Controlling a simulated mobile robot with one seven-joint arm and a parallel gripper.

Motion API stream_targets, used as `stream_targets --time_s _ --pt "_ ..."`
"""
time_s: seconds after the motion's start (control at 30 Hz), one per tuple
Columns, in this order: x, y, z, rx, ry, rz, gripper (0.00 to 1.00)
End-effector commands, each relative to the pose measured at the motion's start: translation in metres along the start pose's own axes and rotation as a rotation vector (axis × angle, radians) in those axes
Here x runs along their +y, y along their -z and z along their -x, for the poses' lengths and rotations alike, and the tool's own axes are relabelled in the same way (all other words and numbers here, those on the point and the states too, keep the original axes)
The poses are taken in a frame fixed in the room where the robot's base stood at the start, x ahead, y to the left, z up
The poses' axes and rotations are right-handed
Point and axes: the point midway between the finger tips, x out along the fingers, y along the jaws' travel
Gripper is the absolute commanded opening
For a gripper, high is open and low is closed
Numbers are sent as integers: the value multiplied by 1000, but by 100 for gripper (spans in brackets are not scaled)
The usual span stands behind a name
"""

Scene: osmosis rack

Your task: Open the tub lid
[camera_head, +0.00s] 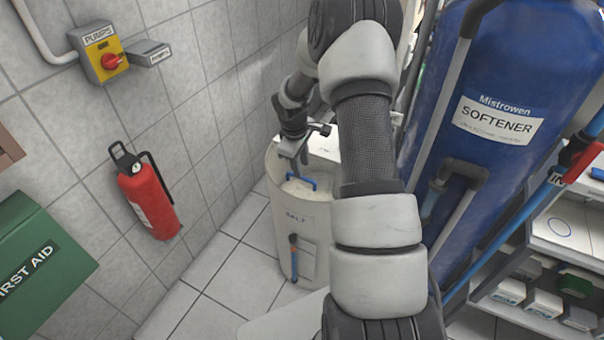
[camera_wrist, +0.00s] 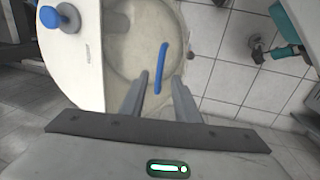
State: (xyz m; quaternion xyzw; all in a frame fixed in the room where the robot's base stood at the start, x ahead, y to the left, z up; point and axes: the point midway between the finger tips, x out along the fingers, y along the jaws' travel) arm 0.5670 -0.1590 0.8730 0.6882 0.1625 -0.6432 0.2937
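The white tub (camera_head: 308,222), marked SALT, stands on the floor by the tiled wall. Its top shows a cream round surface, likely the lid (camera_wrist: 136,38), with a blue bar handle (camera_head: 301,183). In the wrist view the handle (camera_wrist: 161,68) appears between the two fingers of my gripper (camera_wrist: 161,78). The fingers are apart, with gaps on both sides of the handle; I cannot tell how far above it they are. In the head view my gripper (camera_head: 297,156) is over the tub top, partly hidden by my arm.
A white panel (camera_wrist: 80,60) with a blue-topped knob (camera_wrist: 60,18) covers the tub's other side. A blue softener tank (camera_head: 505,120) stands to the right, a shelf (camera_head: 560,250) beyond. A red extinguisher (camera_head: 149,195) and green first aid box (camera_head: 38,265) are left. Floor tiles at left are clear.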

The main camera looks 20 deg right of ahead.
Motion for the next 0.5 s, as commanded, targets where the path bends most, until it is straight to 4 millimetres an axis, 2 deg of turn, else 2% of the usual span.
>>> stream_targets --time_s 0.03,0.2,0.33,0.5 --pt "-1 0 -12 -2 2 1 29" --pt "0 0 -37 -1 1 -1 29" --pt "0 0 -47 -1 0 0 29" --pt "0 0 -51 0 -1 0 29"
